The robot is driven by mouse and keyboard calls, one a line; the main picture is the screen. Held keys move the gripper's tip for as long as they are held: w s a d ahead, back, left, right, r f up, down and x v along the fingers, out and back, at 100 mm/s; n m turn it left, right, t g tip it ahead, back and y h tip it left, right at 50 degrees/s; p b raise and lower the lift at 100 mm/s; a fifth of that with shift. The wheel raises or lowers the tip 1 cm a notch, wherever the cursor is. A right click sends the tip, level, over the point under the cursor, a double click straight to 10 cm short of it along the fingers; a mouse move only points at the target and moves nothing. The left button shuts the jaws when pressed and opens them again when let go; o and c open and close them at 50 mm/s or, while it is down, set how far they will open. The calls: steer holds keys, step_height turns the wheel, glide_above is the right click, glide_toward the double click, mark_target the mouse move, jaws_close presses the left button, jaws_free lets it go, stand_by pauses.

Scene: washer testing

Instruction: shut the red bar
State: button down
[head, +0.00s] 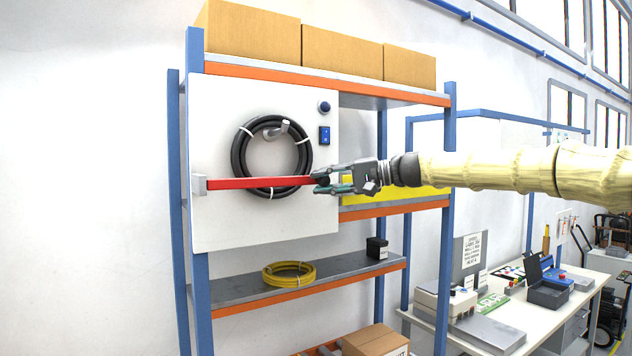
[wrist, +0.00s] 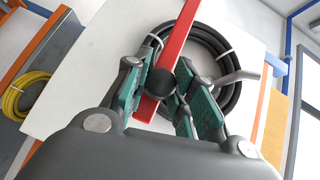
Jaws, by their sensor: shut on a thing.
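The red bar (head: 250,183) lies almost level across the white panel (head: 215,120), in front of a coiled black hose (head: 240,150). Its left end meets a grey bracket (head: 199,186) at the panel's left edge. My gripper (head: 322,181) is at the bar's right end. In the wrist view the red bar (wrist: 178,40) runs between the green-padded fingers of my gripper (wrist: 165,90). The fingers are shut on a round black knob (wrist: 161,82) at the bar's end. The knob hides part of the bar there.
The panel hangs on a blue and orange shelf rack, with cardboard boxes (head: 255,35) on top. A yellow hose coil (head: 289,274) and a small black box (head: 377,247) stand on the lower shelf. A workbench with equipment (head: 520,320) is at the right.

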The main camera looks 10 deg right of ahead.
steer(key=c, duration=1.5)
jaws_free()
steer(key=o, duration=0.3)
steer(key=shift+w+a, duration=0.1)
steer(key=shift+w, duration=0.1)
steer(key=shift+o, duration=0.2)
steer(key=shift+s, duration=0.15)
steer(key=shift+s+d, duration=0.1)
steer(key=shift+d, duration=0.25)
steer(key=v, duration=1.1)
steer(key=shift+d, duration=0.25)
steer(key=shift+s, duration=0.1)
